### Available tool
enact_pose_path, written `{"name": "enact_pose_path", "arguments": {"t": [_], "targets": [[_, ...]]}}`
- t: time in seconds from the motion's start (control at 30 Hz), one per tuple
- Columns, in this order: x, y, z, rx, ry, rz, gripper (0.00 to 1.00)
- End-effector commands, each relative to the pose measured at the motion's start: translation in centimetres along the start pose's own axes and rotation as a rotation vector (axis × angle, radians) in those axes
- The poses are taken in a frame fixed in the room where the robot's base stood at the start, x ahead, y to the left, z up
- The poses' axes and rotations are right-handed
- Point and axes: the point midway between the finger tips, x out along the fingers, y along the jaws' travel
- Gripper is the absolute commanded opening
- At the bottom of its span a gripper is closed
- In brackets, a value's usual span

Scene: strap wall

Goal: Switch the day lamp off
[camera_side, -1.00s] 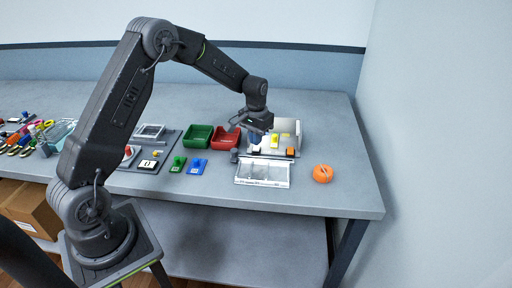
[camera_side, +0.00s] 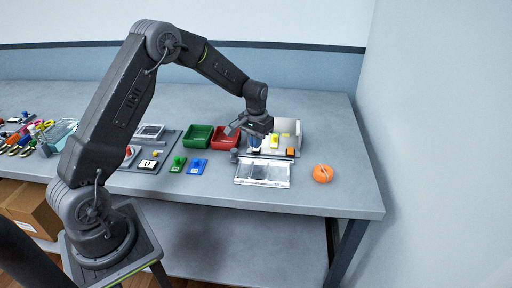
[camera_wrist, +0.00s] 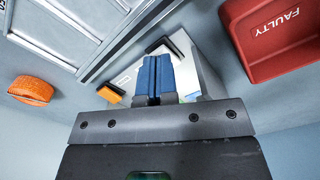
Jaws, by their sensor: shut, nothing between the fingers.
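My gripper (camera_side: 254,146) points down at the left part of a pale, box-like fixture (camera_side: 289,128). Its blue fingers show together and empty in the wrist view (camera_wrist: 154,72). The fixture holds yellow pieces (camera_side: 285,140) and has an orange block (camera_side: 290,152) at its front right. The orange block also shows beside the fingers in the wrist view (camera_wrist: 110,93). My gripper hides part of the fixture. I cannot tell which part is the day lamp or its switch, nor whether the fingers touch anything.
A clear-lidded tray (camera_side: 262,173) lies in front of the fixture. A red bin (camera_side: 226,138), marked FAULTY in the wrist view, and a green bin (camera_side: 197,137) stand left. An orange round object (camera_side: 323,173) lies right. The right rear table is clear.

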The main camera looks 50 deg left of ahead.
Motion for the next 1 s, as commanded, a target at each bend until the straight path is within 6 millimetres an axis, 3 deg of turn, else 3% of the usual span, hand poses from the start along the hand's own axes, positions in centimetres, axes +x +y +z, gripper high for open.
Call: {"name": "enact_pose_path", "arguments": {"t": [0.7, 1.0], "targets": [[1.4, 0.0, 0.0, 0.000, 0.000, 0.000, 0.00], [-0.8, 0.0, 0.0, 0.000, 0.002, 0.000, 0.00]]}}
